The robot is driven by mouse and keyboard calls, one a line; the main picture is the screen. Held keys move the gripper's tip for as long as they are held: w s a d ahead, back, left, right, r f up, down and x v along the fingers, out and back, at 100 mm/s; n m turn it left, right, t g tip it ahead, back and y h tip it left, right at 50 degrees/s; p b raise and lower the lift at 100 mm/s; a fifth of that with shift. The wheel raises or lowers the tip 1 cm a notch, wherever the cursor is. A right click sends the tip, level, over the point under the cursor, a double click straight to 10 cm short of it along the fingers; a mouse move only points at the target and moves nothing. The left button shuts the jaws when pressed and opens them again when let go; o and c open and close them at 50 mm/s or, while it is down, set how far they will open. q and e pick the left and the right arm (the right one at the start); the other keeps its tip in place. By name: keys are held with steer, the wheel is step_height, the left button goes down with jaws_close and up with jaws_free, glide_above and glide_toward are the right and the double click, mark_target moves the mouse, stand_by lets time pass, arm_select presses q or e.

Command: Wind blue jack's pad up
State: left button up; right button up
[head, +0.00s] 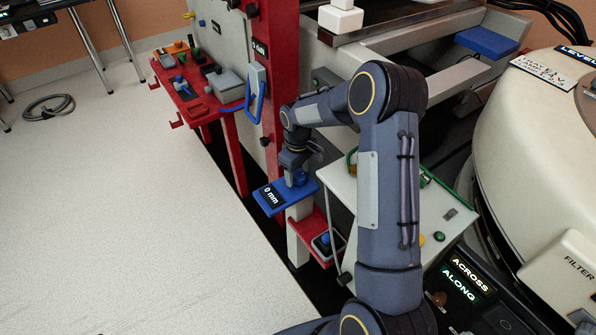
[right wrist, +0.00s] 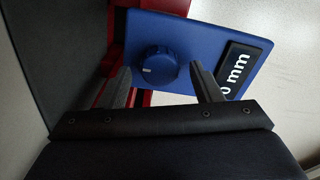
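The blue jack's blue plate (head: 268,203) stands on a white post at the front of the red frame, with a black "0 mm" display on it. Its round blue knob (head: 300,178) sits on the plate. In the right wrist view the knob (right wrist: 157,68) has a white index mark and the plate (right wrist: 205,42) fills the upper middle. My right gripper (head: 293,158) is over the knob. Its two fingers are apart, one on each side of the knob; I cannot tell whether they touch it. My left gripper is out of view.
A lower red shelf (head: 318,222) holds a dark box with a blue knob. A red bench (head: 180,82) with small tools stands at the left. A white panel with buttons (head: 440,212) and a large cream machine (head: 505,150) are on the right.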

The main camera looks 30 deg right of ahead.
mark_target(298, 175)
step_height(298, 175, up, 7)
steer(key=shift+f+p, duration=0.2)
steer(key=shift+p, duration=0.25)
steer(key=shift+r, duration=0.6)
